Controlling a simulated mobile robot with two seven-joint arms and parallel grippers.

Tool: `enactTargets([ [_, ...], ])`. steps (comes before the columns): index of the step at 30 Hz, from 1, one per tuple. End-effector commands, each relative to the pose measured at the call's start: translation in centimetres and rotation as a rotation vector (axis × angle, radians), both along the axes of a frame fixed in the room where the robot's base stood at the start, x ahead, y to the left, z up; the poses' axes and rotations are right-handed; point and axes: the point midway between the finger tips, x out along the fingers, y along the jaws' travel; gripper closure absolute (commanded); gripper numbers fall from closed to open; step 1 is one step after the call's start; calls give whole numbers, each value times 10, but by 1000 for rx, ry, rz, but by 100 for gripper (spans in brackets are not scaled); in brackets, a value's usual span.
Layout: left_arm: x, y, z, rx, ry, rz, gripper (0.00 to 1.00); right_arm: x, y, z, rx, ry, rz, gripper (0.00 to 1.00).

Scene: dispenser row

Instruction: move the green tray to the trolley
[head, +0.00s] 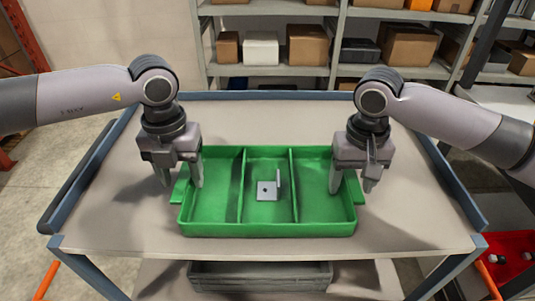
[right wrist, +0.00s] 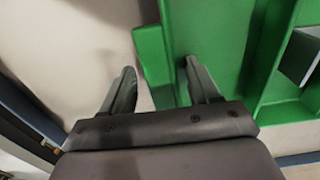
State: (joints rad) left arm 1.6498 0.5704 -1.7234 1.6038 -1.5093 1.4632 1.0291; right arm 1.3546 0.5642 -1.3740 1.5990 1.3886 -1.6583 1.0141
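The green tray (head: 268,229) lies flat on a grey work surface (head: 110,235) with a raised blue-grey rim. It has three compartments and a tab handle at each end. A small grey metal bracket (head: 268,190) sits in its middle compartment. My left gripper (head: 181,182) is open over the tray's left end, one finger inside and one outside the wall. My right gripper (head: 355,182) is open over the right end in the same way. In the right wrist view, the tray's end (right wrist: 152,75) shows between its parted fingers. I cannot tell which thing is the trolley.
A grey crate (head: 260,277) stands on a shelf below the surface. Shelving with boxes (head: 306,45) stands behind. A red surface (head: 511,255) with small items is at the lower right. The work surface is clear around the tray.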

Motion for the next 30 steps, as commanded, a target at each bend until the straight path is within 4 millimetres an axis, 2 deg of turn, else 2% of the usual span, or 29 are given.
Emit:
enactTargets([
  [4, 0, -1, 4, -3, -2, -2, 44, 0, 1, 0, 2, 0, 2, 39],
  [7, 1, -2, 16, -4, -3, -2, 44, 0, 2, 0, 3, 0, 3, 39],
  [15, 1, -1, 72, -3, -5, 0, 44, 0, 2, 0, 4, -1, 4, 39],
  [21, 0, -1, 106, -1, -2, 0, 44, 0, 2, 0, 4, -1, 4, 39],
  [26, 0, -1, 118, 1, -1, 0, 44, 0, 2, 1, 4, -1, 4, 39],
  [30, 0, -1, 121, 0, 0, -1, 44, 0, 3, 14, 6, -3, 4, 39],
])
